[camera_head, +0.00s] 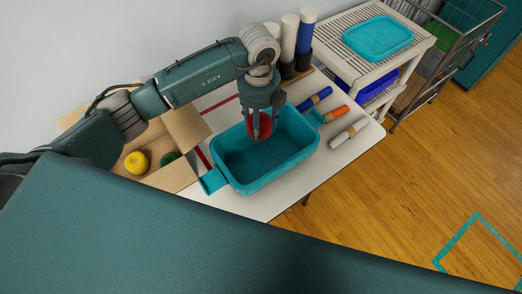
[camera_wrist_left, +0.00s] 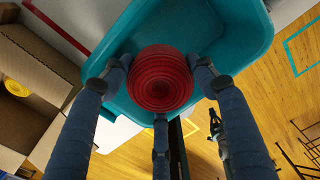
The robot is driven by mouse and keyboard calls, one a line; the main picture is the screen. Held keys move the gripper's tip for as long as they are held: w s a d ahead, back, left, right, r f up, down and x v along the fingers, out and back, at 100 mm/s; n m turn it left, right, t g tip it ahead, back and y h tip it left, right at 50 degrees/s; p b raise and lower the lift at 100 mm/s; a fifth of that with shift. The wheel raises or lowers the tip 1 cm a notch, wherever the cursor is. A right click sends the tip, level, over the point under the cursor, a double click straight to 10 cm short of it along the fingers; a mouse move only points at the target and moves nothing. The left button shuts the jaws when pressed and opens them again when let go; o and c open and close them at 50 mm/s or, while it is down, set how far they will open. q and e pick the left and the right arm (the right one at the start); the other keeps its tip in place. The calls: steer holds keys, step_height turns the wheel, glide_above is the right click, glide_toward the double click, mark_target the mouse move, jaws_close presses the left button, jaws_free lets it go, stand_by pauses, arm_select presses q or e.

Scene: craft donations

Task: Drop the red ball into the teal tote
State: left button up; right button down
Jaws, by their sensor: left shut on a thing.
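The red ball (camera_head: 260,124) is held in my left gripper (camera_head: 259,130), whose fingers close around it. In the left wrist view the ball (camera_wrist_left: 160,78) sits between the fingers of the gripper (camera_wrist_left: 158,88), with the tote behind it. The teal tote (camera_head: 245,186) stands on the white table, open at the top and empty where I can see in. The ball is over the tote's opening, near its far side; its exact height above the floor of the tote is hard to tell.
A cardboard box (camera_head: 177,181) with a yellow ball (camera_head: 137,162) and a green ball (camera_head: 170,158) stands left of the tote. Blue, orange and white rolls (camera_head: 348,133) lie to its right. A shelf with a teal tray (camera_head: 378,38) stands behind.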

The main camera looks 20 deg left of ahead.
arm_select(q)
step_height(320, 180, down, 6)
steer(key=b, duration=0.4)
steer(key=o, duration=1.2)
steer(key=shift+c, duration=0.2)
steer(key=shift+o, duration=0.2)
steer(key=shift+r, duration=0.1)
step_height(320, 180, up, 12)
steer(key=shift+f, duration=0.1)
